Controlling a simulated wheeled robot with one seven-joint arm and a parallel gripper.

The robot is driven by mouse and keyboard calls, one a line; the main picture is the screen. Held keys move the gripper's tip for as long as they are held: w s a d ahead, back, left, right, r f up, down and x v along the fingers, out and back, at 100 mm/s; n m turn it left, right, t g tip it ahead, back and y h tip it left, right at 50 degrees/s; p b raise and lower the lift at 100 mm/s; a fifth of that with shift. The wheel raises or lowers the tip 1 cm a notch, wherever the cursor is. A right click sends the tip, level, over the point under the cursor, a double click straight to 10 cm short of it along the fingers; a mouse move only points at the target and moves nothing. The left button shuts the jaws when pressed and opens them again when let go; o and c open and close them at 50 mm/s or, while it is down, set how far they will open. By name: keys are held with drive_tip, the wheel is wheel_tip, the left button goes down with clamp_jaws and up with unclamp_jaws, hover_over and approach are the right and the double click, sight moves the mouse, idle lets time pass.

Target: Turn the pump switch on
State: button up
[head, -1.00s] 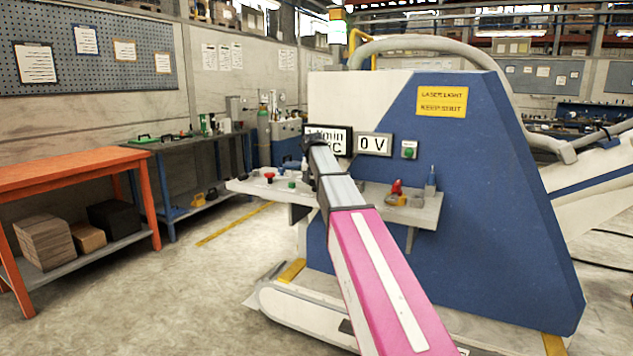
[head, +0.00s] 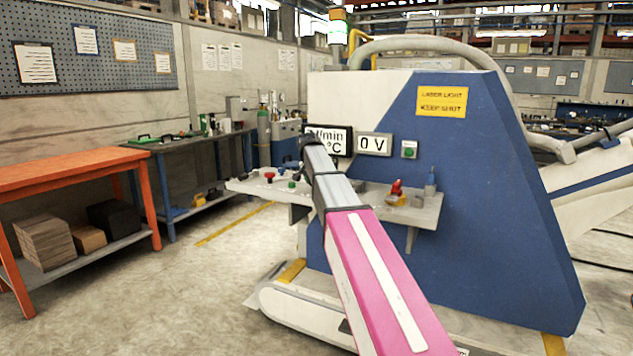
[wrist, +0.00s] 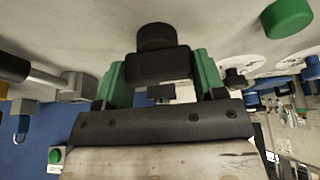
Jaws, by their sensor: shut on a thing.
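In the wrist view, my gripper (wrist: 158,72) has its green fingers on both sides of a black block-shaped switch handle (wrist: 157,64). The gripper is shut on this handle. A round black part (wrist: 156,36) shows beyond it, at the pale panel surface. I read this as the pump switch, though no label is legible. In the head view, my arm reaches to the shelf panel (head: 428,213) of the blue and white machine. My own arm hides the fingers and the switch there.
A red knob (head: 269,176) and a green knob (head: 291,184) stand left of my arm; a large green knob (wrist: 288,17) also shows in the wrist view. A red and yellow part (head: 396,193) sits on the right.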

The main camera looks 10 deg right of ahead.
drive_tip(key=o, duration=0.9)
drive_tip(key=shift+r, duration=0.1)
drive_tip(key=v, duration=1)
drive_tip(key=shift+s+r, duration=0.1)
drive_tip(key=shift+r, duration=0.2)
